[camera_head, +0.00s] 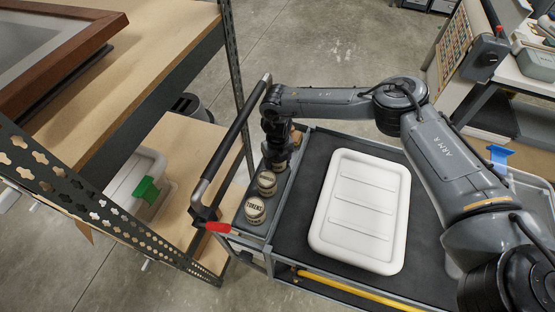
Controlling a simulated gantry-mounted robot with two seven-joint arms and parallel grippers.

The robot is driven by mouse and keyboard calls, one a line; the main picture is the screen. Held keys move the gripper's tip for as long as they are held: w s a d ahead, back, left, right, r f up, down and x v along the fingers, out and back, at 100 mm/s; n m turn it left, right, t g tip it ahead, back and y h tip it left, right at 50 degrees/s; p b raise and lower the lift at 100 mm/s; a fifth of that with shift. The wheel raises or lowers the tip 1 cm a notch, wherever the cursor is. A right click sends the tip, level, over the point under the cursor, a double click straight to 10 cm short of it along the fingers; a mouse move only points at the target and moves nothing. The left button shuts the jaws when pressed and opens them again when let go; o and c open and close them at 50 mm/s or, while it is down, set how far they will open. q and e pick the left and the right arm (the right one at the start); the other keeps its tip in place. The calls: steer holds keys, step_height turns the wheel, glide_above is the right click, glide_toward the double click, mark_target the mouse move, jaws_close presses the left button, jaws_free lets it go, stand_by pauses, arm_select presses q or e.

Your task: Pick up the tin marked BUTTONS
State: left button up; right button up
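My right gripper (277,158) points down over the narrow left shelf of the cart, at the far end of a row of small tins. Its fingers are too small and dark to show whether they are open or shut. The nearest tin (255,210) has a pale lid whose label seems to read TOKENS. A second tin (267,182) stands just behind it, its label too small to read. A third tin (279,167) is mostly hidden under my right gripper. I cannot tell which tin is marked BUTTONS. My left gripper is not in view.
A white ribbed lid or tray (362,210) lies on the cart's dark top (305,200). The cart's push handle (232,135) rises close left of the tins. A shelving rack with a perforated upright (110,205) stands to the left. A workbench is at the upper right.

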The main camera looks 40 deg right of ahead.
steer(key=c, duration=0.5)
steer(key=shift+r, duration=0.1)
